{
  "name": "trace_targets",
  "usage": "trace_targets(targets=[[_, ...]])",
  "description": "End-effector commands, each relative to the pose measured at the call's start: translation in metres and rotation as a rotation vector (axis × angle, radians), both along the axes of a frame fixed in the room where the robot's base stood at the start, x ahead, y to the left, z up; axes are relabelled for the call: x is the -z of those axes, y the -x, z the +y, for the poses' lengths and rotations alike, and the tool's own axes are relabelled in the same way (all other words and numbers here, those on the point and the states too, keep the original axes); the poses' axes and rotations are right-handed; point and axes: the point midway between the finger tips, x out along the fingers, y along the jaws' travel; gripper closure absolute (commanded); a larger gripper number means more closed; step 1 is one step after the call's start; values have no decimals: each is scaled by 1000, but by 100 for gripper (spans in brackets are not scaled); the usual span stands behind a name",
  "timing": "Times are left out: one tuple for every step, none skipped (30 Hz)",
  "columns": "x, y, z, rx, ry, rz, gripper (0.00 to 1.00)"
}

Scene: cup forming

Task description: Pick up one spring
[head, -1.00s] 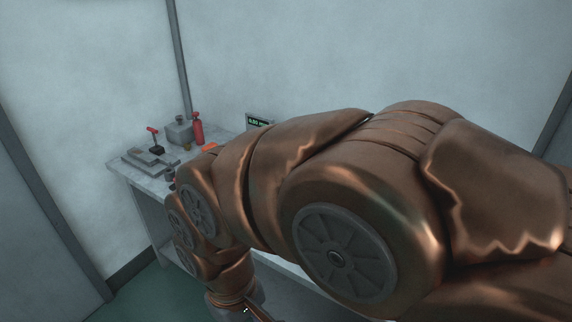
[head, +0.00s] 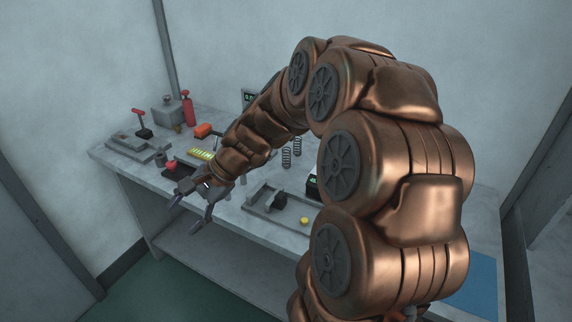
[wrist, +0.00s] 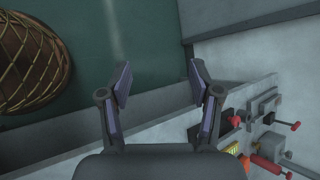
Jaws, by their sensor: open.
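Two dark coil springs stand upright on the workbench in the head view. One spring (head: 286,158) stands just right of my forearm, and the other spring (head: 297,146) is close beside it. My gripper (head: 190,212) is open and empty near the bench's front edge, to the left of the springs and apart from them. In the wrist view my gripper (wrist: 160,84) has its jaws spread with nothing between them, over the floor and bench edge. No spring shows clearly in the wrist view.
The workbench (head: 262,232) holds a grey tray fixture (head: 262,212) with a yellow button (head: 304,220), a red bottle (head: 187,108), a grey canister (head: 166,112) and a red-handled fixture (head: 135,150). A blue mat (head: 478,285) lies at right.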

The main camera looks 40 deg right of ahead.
Motion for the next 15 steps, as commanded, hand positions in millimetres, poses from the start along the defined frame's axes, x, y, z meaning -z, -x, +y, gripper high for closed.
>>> trace_targets(targets=[[11,-19,-23,108,-57,8,37],[13,-29,-36,172,-92,12,37],[15,-43,-54,256,-138,12,37],[17,-52,-69,319,-173,15,37],[20,-61,-86,383,-208,18,37],[23,-71,-108,467,-255,19,37],[26,-78,-126,531,-290,21,37],[31,-84,-145,596,-327,25,37],[36,-90,-171,683,-376,27,37],[40,-94,-192,748,-412,27,37],[45,-96,-213,813,-449,28,37],[52,-98,-241,897,-498,29,37],[57,-99,-262,957,-535,28,37],[62,-98,-282,1017,-571,27,37],[70,-95,-308,1092,-616,28,37]])
